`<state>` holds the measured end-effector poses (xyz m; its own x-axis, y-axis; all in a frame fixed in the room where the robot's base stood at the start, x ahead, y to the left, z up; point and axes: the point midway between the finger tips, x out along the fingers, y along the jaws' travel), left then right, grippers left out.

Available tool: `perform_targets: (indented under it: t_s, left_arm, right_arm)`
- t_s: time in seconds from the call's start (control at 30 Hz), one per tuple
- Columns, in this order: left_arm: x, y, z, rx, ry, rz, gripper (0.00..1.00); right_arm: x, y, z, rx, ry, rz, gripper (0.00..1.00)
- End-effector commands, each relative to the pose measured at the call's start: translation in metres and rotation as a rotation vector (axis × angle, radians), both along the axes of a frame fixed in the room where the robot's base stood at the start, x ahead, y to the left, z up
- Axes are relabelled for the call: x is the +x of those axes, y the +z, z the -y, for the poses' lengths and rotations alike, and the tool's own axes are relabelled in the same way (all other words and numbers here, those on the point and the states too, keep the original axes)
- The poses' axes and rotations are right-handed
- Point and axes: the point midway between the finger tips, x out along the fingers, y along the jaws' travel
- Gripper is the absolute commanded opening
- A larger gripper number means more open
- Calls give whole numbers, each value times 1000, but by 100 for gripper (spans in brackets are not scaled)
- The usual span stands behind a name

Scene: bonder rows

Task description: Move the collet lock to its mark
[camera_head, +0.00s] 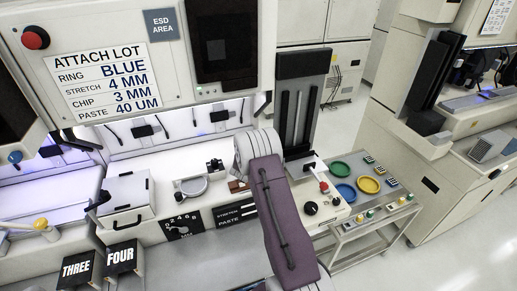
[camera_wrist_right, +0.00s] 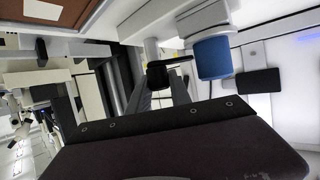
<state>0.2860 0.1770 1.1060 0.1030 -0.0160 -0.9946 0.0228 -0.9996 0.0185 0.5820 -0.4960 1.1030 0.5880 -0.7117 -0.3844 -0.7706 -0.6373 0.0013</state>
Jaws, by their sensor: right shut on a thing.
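In the right wrist view, a black lever end (camera_wrist_right: 158,74) hangs from a light metal post, beside a blue cylinder (camera_wrist_right: 212,58). My right gripper (camera_wrist_right: 163,86) reaches up to it with its grey fingers close together, shut on this black end. It seems to be the collet lock, though no label shows. Its mark cannot be made out. In the head view, my purple right arm reaches forward to the bonder; its wrist hides the gripper and the lever. My left gripper is in neither view.
The bonder's sign panel (camera_head: 105,82) hangs above the work area. A white box (camera_head: 127,198) and a dial plate (camera_head: 184,223) stand left of my arm. A side cart (camera_head: 372,216) with coloured rings stands at the right. Black THREE (camera_head: 80,268) and FOUR (camera_head: 121,258) blocks stand front left.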

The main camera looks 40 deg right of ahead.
Motion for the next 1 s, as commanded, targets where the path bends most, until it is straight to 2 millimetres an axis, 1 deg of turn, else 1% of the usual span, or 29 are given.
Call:
perform_targets:
  t_s: [0.03,0.2,0.5,0.7,1.0]
  left_arm:
    - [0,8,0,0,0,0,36]
    - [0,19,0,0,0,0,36]
    - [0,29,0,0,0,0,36]
    - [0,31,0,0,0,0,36]
    - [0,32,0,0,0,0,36]
  right_arm:
    - [2,3,-2,3,-33,-2,0]
    - [1,3,-1,0,-159,-1,0]
    - [0,2,0,-1,-303,1,0]
    - [0,2,1,-1,-344,2,0]
    - [0,2,1,-2,-355,3,0]
